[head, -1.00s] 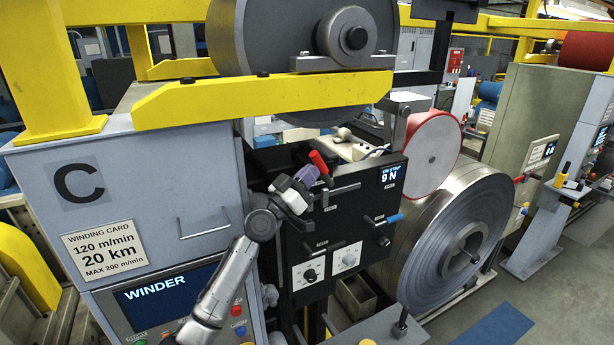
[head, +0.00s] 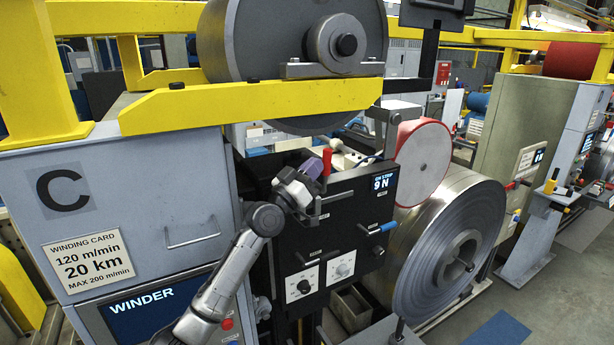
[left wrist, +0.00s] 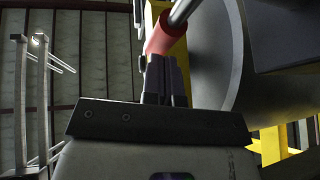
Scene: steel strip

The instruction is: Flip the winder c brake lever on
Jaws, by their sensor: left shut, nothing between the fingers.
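The winder C brake lever has a red grip (head: 327,158) and stands close to upright at the upper left of the black control panel (head: 352,212). In the left wrist view the red grip (left wrist: 166,34) sits on a grey metal rod just beyond my fingertips. My left gripper (head: 318,176) is shut with nothing in it, beside the lever at its left. Its closed fingers (left wrist: 164,76) point at the lower end of the red grip; I cannot tell whether they touch it. The lever's foot is hidden behind the gripper. My right gripper is not in view.
A lever with a blue grip (head: 389,224) and black handles stick out of the panel. A yellow beam (head: 250,100) and a large grey roll (head: 290,45) hang close above. The steel strip coil (head: 450,250) stands at the right.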

